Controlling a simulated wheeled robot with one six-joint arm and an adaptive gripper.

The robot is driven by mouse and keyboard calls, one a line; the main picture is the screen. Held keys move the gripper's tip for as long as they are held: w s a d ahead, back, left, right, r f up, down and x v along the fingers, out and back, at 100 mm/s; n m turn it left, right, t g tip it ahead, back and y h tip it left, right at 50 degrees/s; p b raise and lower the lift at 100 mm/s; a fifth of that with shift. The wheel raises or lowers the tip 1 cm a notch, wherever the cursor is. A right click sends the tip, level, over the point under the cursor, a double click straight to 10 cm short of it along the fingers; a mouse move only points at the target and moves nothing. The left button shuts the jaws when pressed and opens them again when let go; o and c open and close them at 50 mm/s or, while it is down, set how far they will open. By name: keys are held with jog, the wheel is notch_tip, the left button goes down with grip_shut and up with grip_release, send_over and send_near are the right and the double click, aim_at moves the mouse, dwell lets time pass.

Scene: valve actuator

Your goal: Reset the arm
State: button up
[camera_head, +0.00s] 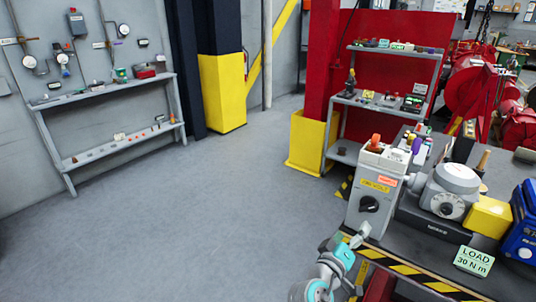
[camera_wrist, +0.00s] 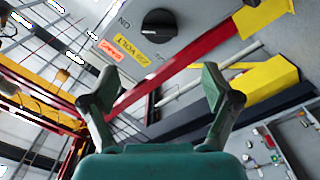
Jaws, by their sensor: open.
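My gripper (camera_head: 360,235) is at the bottom of the head view, at the front edge of the bench, just below the grey control box (camera_head: 366,202). In the wrist view my gripper (camera_wrist: 159,88) has its two fingers spread wide apart with nothing between them. The box's black rotary knob (camera_head: 370,204) faces the front; the knob (camera_wrist: 160,23) also shows beyond the fingers in the wrist view, clear of them. A yellow label (camera_wrist: 131,49) and an orange label are beside the knob there.
The dark bench (camera_head: 405,238) has a striped front edge and holds a grey actuator (camera_head: 452,190) with a dial, a yellow block (camera_head: 489,217), a blue case (camera_head: 524,222) and a load sign (camera_head: 474,261). The floor (camera_head: 190,225) to the left is clear. Shelves stand behind.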

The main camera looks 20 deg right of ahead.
jog(key=s+a+f+n+t+y, duration=0.2)
jog(key=s+a+f+y, duration=0.35)
jog(key=s+f, duration=0.4)
jog(key=s+a+f+n+t+y, duration=0.1)
jog(key=s+a+f+n+y, duration=0.2)
jog(key=s+a+f+y, duration=0.45)
jog(key=s+a+r+m, duration=0.1)
jog(key=s+r, duration=0.1)
jog(key=s, duration=0.6)
jog(key=s+a+r+m, duration=0.1)
jog(key=s+r+m, duration=0.1)
jog(key=s, duration=0.7)
jog(key=s+a+r+m+y, duration=0.1)
jog(key=s+a+r, duration=0.1)
jog(key=s, duration=0.7)
jog(key=shift+r+m+t, duration=0.3)
jog(key=shift+r+t, duration=0.1)
jog(key=shift+r, duration=0.05)
